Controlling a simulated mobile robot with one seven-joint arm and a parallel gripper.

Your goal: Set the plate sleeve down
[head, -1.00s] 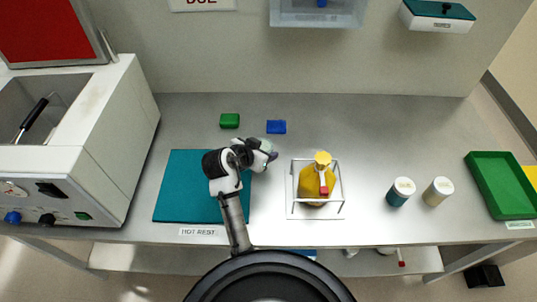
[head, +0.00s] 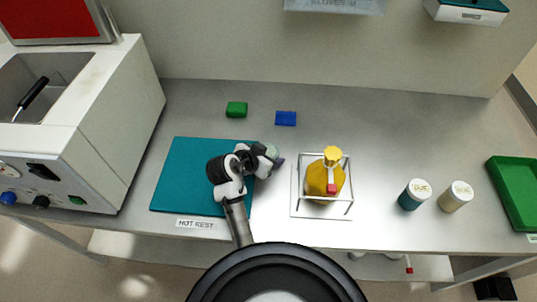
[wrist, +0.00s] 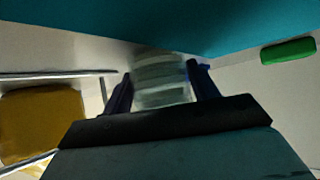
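My gripper (head: 272,158) is over the right edge of the teal mat (head: 185,186) labelled HOT REST. In the wrist view its two dark fingers (wrist: 161,88) stand on either side of a pale, translucent, banded piece, which looks like the plate sleeve (wrist: 162,82). The gripper looks shut on it. In the head view only a small pale green part of the sleeve (head: 272,150) shows past the fingers. Its lower end is hidden, and I cannot tell how high it is above the bench.
A yellow bottle (head: 318,180) stands in a wire frame right of my gripper. A green block (head: 237,109) and a blue block (head: 286,118) lie behind. Two jars (head: 414,194) and a green tray (head: 512,190) are further right. A white machine (head: 110,110) stands left.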

